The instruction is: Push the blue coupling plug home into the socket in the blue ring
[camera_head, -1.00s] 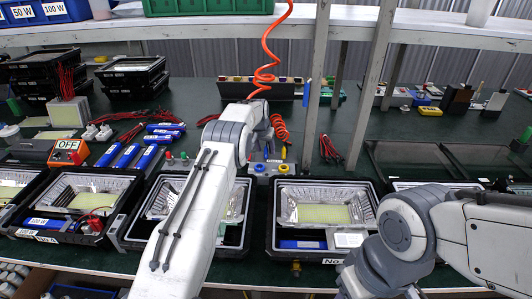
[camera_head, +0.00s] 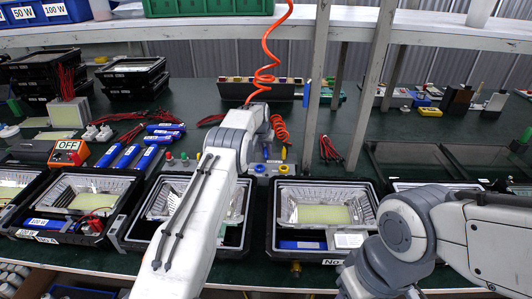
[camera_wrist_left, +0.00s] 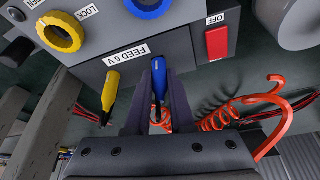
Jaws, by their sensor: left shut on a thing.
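The blue coupling plug (camera_wrist_left: 158,85) shows in the left wrist view between the two dark fingers of my left gripper (camera_wrist_left: 159,75), which is shut on it. The blue ring (camera_wrist_left: 148,6) is on the grey feed box (camera_wrist_left: 180,40), cut off by the top edge of the picture. The plug's upper end is below the ring in the picture, apart from it. The ring's socket is mostly out of view. In the head view my left arm hides much of the feed box (camera_head: 262,170). My right gripper is out of view below the bottom edge.
Left of the plug hangs a yellow plug (camera_wrist_left: 111,91), below a yellow ring (camera_wrist_left: 62,32). A red OFF switch (camera_wrist_left: 217,42) sits to the right. An orange coiled cord (camera_wrist_left: 225,118) runs close by. Floodlight housings (camera_head: 322,208) line the bench front.

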